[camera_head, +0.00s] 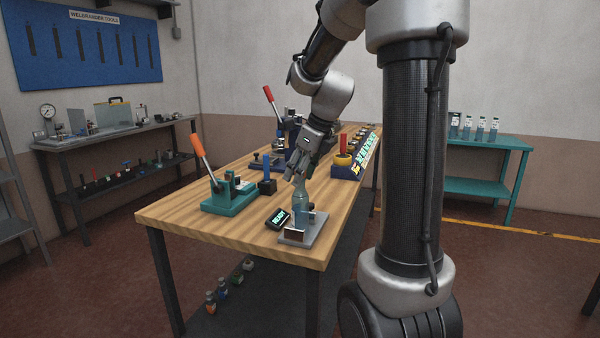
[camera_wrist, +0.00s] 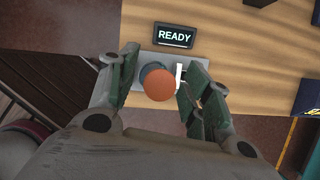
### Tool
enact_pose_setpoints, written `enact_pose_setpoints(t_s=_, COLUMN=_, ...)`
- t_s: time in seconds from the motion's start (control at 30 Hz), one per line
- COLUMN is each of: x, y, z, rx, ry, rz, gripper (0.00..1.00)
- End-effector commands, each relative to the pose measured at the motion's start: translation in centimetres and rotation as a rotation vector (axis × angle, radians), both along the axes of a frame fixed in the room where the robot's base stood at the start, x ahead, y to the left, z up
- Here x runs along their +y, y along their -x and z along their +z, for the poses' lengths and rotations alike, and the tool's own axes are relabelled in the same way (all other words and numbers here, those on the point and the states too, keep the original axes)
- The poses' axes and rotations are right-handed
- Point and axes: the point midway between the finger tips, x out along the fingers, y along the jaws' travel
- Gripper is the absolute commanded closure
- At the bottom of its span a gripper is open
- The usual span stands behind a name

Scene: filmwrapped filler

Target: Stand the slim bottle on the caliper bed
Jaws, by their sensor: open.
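The slim bottle (camera_head: 301,206), pale blue and see-through, stands upright on the grey plate of the caliper bed (camera_head: 312,233), near its small upright jaws. In the wrist view its round orange-brown cap (camera_wrist: 158,86) is seen from above, with the bed (camera_wrist: 142,66) below it. My gripper (camera_head: 299,178) points down over the bottle's top. In the wrist view the fingers of my gripper (camera_wrist: 160,76) are spread on either side of the cap, with gaps visible. The bottle's exact contact with the bed is partly hidden by the jaws.
A display reading READY (camera_head: 278,219) lies beside the bed on the wooden table (camera_head: 190,215). Several bottles (camera_head: 480,130) stand on a teal bench (camera_head: 480,141) at right.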

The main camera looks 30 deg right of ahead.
Motion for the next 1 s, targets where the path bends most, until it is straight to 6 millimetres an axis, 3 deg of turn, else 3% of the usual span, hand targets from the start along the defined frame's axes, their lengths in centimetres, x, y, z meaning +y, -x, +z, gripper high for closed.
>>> enact_pose_setpoints(t_s=0.27, x=-0.3, y=0.3, z=1.4, rx=-0.003, ry=0.001, rz=0.000, gripper=0.51)
enact_pose_setpoints(t_s=0.7, x=-1.9, y=3.4, z=9.8, rx=-0.003, ry=0.001, rz=-0.001, gripper=0.51)
enact_pose_setpoints(t_s=0.87, x=-2.1, y=4.0, z=11.2, rx=-0.004, ry=0.007, rz=0.011, gripper=0.51)
enact_pose_setpoints(t_s=1.0, x=-0.8, y=6.0, z=11.2, rx=-0.035, ry=0.090, rz=0.201, gripper=0.51)
